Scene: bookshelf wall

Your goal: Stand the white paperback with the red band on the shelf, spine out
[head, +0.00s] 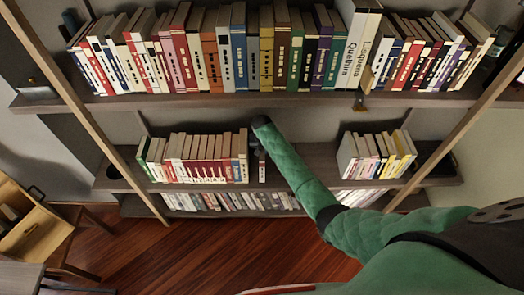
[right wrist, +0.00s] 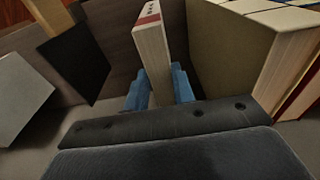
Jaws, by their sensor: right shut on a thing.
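The white paperback with the red band (right wrist: 151,48) stands upright, slightly tilted in the right wrist view, between the blue fingers of my right gripper (right wrist: 158,88), which is shut on it. In the head view my right gripper (head: 257,152) reaches over the middle shelf (head: 296,158), just right of the left row of books. The held book shows there only as a narrow, dim sliver, and its lower end is hard to make out. My left gripper is not in view.
A row of books (head: 205,158) stands close left of my gripper; a big pale book block (right wrist: 232,48) is close beside it in the wrist view. Shelf room is free towards the right group (head: 375,155). The full upper shelf (head: 200,101) is above.

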